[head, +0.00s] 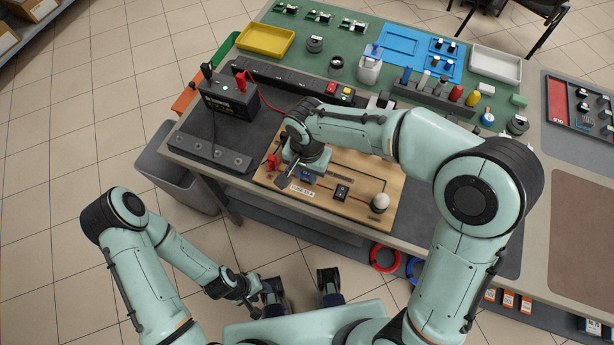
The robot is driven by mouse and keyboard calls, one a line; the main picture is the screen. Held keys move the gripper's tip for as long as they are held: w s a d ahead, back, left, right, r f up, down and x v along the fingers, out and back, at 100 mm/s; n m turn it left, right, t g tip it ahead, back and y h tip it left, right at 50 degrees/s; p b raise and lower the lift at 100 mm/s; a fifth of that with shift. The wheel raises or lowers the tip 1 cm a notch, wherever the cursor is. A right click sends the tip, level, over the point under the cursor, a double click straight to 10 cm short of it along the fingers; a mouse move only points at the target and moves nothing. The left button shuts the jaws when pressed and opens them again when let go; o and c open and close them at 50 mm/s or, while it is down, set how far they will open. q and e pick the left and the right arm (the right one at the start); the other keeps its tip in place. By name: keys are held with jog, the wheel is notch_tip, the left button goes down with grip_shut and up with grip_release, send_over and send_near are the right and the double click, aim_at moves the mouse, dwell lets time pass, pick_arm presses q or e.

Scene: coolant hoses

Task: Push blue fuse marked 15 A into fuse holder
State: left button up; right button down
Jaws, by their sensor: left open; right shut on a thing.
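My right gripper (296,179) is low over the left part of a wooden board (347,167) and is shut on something. A small blue patch (308,179) shows right at its fingers; I take it for the blue fuse, mostly hidden by the gripper. The fuse holder is not clearly seen under the hand, so I cannot tell how far the fuse sits in it. A white label (302,190) lies at the board's front edge, just below. My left gripper (259,296) is open, away from the table at the lower left, above the floor.
On the board are a black switch (342,191), a pale round bulb (380,202) and red clips (273,162). Trays, including a yellow one (265,39), and small parts fill the green mat at the back.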

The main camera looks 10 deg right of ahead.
pick_arm(q)
jog(key=shift+f, duration=0.1)
pick_arm(e)
jog(key=shift+f, duration=0.1)
dwell(0.4)
jog(key=shift+c, duration=2.4)
grip_release()
notch_tip(320, 180, up, 9)
jog(key=p, duration=0.6)
pick_arm(q)
notch_tip(320, 180, up, 7)
jog(key=w, duration=0.2)
jog(key=shift+w+f, duration=0.2)
jog(key=shift+w, duration=0.15)
jog(key=shift+s, duration=0.15)
